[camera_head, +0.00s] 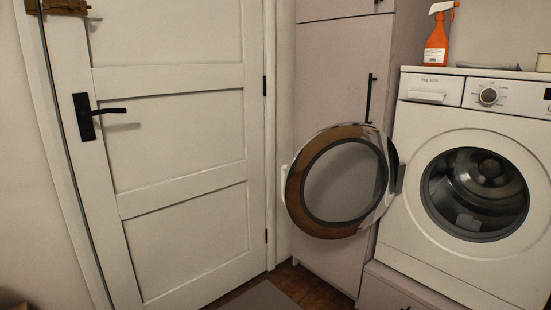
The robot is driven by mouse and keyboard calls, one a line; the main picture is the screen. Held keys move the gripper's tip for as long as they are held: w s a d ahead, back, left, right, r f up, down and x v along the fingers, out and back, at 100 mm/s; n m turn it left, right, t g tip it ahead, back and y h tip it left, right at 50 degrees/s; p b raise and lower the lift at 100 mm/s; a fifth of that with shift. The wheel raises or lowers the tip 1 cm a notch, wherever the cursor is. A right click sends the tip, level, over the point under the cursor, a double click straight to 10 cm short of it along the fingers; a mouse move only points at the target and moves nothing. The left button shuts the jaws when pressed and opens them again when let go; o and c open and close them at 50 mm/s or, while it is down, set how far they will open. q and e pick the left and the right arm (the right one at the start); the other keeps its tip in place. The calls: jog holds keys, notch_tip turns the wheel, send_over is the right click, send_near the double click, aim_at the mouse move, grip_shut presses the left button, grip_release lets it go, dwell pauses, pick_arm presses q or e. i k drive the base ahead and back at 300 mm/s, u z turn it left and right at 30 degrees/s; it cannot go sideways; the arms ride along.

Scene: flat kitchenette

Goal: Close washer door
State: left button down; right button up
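A white front-loading washer (415,204) stands at the right on a low base. Its round door (296,190) is swung wide open to the left, hinged on the left side of the drum opening. The door has a bronze and chrome rim around a grey glass centre. The drum opening (478,192) is uncovered and its dark metal inside shows. Neither of my grippers is in the picture.
A white room door (185,150) with a black handle (95,112) is shut at the left. A tall pale cabinet (328,75) stands behind the washer door. An orange spray bottle (436,48) stands on the washer. A grey mat (262,299) lies on the floor.

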aim_at(293, 180)
jog(key=z, duration=0.15)
jog(key=i, duration=0.7)
jog(key=z, duration=0.7)
